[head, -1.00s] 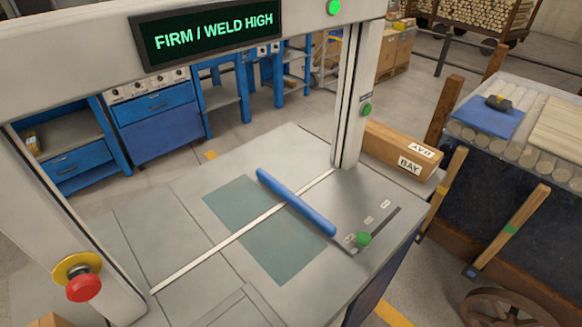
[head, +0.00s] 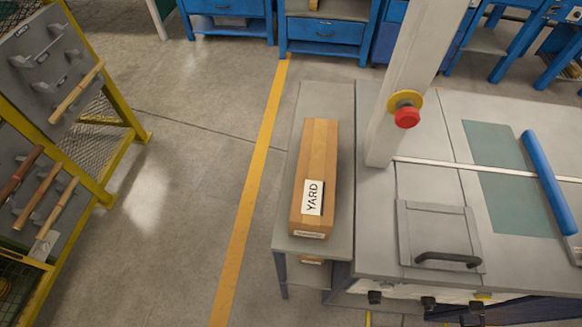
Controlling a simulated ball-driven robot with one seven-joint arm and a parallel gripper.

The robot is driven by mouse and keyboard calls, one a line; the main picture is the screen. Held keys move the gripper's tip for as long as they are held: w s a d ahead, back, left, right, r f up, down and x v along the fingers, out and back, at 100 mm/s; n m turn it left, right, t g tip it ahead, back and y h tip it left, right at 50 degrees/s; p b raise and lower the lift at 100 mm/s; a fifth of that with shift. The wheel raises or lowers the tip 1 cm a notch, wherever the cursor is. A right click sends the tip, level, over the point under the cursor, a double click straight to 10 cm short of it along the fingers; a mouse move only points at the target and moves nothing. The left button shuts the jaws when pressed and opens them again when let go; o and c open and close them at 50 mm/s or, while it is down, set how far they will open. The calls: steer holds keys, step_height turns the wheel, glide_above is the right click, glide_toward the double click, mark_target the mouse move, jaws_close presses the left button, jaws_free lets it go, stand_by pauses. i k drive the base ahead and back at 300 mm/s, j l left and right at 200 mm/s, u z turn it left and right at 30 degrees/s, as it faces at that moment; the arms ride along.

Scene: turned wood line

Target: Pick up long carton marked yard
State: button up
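The long carton marked YARD (head: 317,165) lies on a narrow grey side table (head: 342,205) left of the machine in the head view. It is brown, with its long side running away from me and a white YARD label on its near part. A smaller label is on its near end. Nothing rests on it. My gripper is not in view.
The grey machine bed (head: 440,190) adjoins the side table, with a post, a red stop button (head: 406,117) and a blue roller (head: 550,182). A yellow-framed tool rack (head: 60,80) stands at left. Open floor with a yellow line (head: 250,190) lies between. Blue benches (head: 325,35) stand behind.

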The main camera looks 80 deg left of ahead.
mark_target(312, 215)
steer(key=i+l+u, duration=0.1)
steer(key=u, duration=1.5)
steer(key=l+u, duration=0.15)
steer(key=l, duration=0.35)
steer(key=k+u, duration=0.2)
steer(key=i+j, duration=0.05)
steer(key=i, duration=0.05)
